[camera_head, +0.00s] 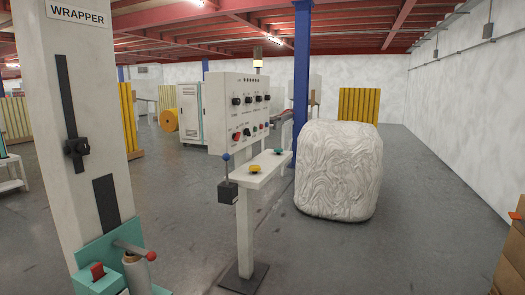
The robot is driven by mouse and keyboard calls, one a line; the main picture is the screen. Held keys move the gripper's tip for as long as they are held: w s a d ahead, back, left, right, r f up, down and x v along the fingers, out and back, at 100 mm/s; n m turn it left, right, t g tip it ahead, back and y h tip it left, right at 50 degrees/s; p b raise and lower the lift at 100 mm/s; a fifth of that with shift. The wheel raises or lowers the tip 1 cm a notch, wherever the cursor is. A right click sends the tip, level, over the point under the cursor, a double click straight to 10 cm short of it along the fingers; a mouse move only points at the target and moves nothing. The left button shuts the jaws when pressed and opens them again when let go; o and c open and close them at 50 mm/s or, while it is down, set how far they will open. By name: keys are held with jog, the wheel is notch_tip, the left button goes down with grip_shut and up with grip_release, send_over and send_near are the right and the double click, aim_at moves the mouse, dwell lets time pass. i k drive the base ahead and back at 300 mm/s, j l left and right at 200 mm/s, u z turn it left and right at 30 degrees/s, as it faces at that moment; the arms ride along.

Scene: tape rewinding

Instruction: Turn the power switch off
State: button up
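A white upright control panel (240,112) stands on a post in the middle of the head view. It carries several black knobs in an upper row and a lower row of small controls. A red control (236,136) sits at the left of that lower row. A red rocker-like switch (97,271) sits on the teal base of the machine marked WRAPPER at the lower left. No label reads as power, so I cannot tell which one is the power switch or how it is set. My gripper is not in view.
A shelf (262,168) below the panel holds a yellow and a green button. A blue-ball lever (226,170) is beside the post. A red-ball lever (140,250) projects from the wrapper. A wrapped bale (340,170) stands right of the panel. Open floor (400,240) lies at the right.

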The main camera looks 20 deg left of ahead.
aim_at(236, 136)
jog(key=i+j+u, duration=0.15)
jog(key=i+u, duration=0.35)
jog(key=i+l+u, duration=0.15)
jog(key=i+u, duration=0.3)
jog(key=i, duration=0.25)
